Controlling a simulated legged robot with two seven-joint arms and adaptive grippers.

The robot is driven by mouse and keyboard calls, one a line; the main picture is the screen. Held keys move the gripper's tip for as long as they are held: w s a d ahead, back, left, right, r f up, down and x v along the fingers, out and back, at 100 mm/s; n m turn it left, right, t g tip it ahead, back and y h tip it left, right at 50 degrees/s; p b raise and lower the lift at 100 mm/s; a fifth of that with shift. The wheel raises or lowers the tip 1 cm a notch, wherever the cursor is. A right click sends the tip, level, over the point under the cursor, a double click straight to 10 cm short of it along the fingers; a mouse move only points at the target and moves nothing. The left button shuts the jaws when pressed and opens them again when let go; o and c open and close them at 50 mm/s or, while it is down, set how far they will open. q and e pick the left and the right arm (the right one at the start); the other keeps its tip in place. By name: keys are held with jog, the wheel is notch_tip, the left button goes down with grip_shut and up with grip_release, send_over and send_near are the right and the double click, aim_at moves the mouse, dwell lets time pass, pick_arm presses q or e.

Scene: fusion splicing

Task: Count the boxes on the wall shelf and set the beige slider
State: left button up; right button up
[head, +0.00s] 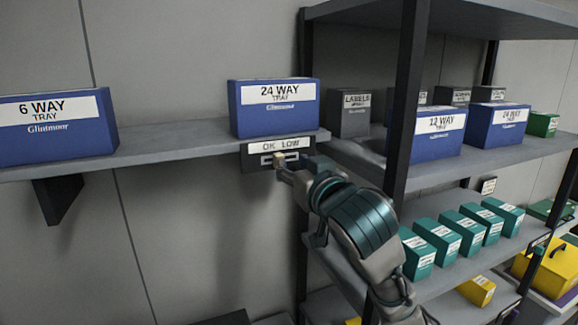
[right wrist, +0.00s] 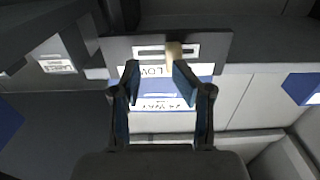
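The wall shelf (head: 170,148) bears two blue boxes, one marked 6 WAY TRAY (head: 60,138) and one marked 24 WAY TRAY (head: 275,119). A dark panel (head: 250,163) labelled OK and LOW hangs under the shelf's front edge. The beige slider (head: 279,159) sits around the middle of its slot; it also shows in the right wrist view (right wrist: 174,53). My right gripper (head: 283,173) is just in front of the panel. In the right wrist view its fingers (right wrist: 155,70) are apart, with the slider just beyond the right-hand fingertip; contact cannot be told. My left gripper is out of view.
A rack (head: 408,110) with dark posts stands at the right, close to my right arm. It bears more blue boxes (head: 436,132), grey LABELS boxes (head: 355,113) and several teal boxes (head: 437,237). The wall below the shelf at left is clear apart from a bracket (head: 57,197).

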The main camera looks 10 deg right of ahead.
pick_arm(q)
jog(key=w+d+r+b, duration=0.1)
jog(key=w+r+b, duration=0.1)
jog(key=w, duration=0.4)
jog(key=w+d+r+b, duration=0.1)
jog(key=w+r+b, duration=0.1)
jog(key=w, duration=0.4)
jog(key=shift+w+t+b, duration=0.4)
jog(key=shift+b, duration=0.25)
pick_arm(e)
jog(key=s+d, duration=0.3)
jog(key=s, duration=1.5)
jog(key=shift+d, duration=0.15)
